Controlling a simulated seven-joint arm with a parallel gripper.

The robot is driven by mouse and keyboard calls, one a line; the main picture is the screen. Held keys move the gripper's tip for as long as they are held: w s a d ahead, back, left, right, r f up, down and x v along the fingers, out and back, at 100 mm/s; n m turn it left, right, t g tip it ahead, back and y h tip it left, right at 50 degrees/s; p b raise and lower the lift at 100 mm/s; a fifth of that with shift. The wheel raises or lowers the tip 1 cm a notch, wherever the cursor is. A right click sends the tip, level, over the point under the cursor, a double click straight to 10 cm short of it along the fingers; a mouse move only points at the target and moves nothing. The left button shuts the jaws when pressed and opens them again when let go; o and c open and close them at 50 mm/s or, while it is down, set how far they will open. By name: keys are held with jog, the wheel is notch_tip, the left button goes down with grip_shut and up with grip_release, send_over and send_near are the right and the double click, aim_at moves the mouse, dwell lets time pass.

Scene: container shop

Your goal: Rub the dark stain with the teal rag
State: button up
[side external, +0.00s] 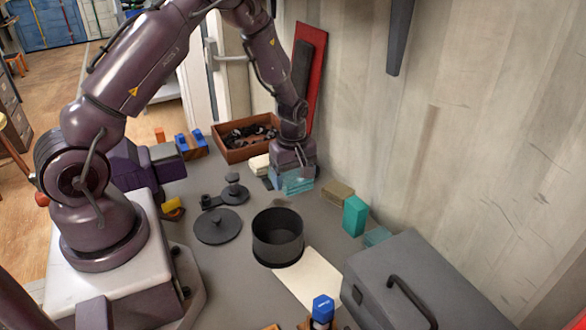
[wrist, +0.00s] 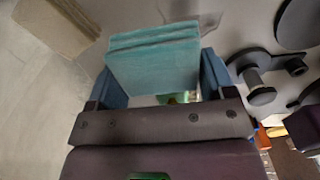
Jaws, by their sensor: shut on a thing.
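The teal rag (wrist: 153,60), a folded layered pad, is between the two blue fingers of my gripper (wrist: 160,76) in the wrist view. My gripper is shut on it. In the side view the rag (side external: 298,182) shows as a light teal patch under my gripper, low over the grey table near the wall. Whether it touches the table I cannot tell. A grey smudge (wrist: 211,21) on the table, possibly the dark stain, shows just beyond the rag's upper right edge in the wrist view.
A tan block (side external: 337,192), a teal block (side external: 354,215) and a grey toolbox (side external: 415,285) stand along the wall. A black pot (side external: 277,238), a dark lid (side external: 217,227) and a pale sheet (side external: 308,279) lie nearer. A brown crate (side external: 232,153) stands behind.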

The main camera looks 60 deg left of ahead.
aim_at(293, 199)
jog(key=shift+f, duration=2)
jog(key=shift+s+f, duration=0.5)
jog(key=shift+f, duration=0.05)
jog(key=shift+c, duration=0.4)
jog(key=shift+s, duration=3.45)
jog(key=shift+w, duration=3.8)
jog(key=shift+w+r, duration=0.1)
jog(key=shift+w, duration=0.1)
jog(key=shift+r, duration=3.95)
jog(key=shift+d, duration=0.1)
